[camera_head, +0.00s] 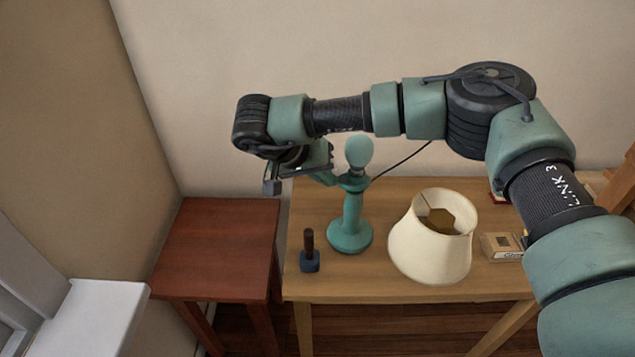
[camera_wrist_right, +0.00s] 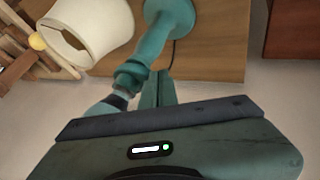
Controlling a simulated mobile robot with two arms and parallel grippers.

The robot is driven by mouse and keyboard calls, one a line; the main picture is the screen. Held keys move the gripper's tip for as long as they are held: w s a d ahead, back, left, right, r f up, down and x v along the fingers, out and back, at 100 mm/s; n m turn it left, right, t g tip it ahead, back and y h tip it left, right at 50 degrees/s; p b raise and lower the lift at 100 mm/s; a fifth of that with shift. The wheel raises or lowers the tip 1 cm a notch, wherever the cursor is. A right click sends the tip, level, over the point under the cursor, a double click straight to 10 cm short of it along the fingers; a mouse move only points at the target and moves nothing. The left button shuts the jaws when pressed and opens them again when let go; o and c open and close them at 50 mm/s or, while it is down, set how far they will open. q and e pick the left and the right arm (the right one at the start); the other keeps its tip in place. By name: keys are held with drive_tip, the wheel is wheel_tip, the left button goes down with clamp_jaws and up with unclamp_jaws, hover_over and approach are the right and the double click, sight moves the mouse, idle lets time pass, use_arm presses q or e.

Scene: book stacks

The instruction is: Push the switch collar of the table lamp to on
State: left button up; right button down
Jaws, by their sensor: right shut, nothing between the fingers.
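The teal table lamp (camera_head: 351,215) stands upright on the wooden table, without its shade, its round bulb (camera_head: 359,152) on top. A collar (camera_head: 353,183) sits at the top of the stem, below the bulb. My right gripper (camera_head: 332,178) is shut and empty, just left of the collar in the head view. In the right wrist view the shut fingers (camera_wrist_right: 159,88) are beside the collar (camera_wrist_right: 132,76); I cannot tell whether they touch it. The lamp's bulb is partly hidden there by the gripper body. My left gripper is not in view.
The cream lampshade (camera_head: 425,250) sits on the table (camera_head: 385,288) right of the lamp. A small box (camera_head: 499,246) lies further right. A dark blue block with a brown handle (camera_head: 309,262) stands front left. A reddish side table (camera_head: 215,240) is bare. A cord (camera_head: 402,160) runs behind the lamp.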

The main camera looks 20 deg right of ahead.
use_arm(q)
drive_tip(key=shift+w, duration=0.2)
use_arm(e)
drive_tip(key=shift+d+f, duration=0.2)
drive_tip(key=shift+d, duration=0.9)
drive_tip(key=shift+a, duration=0.1)
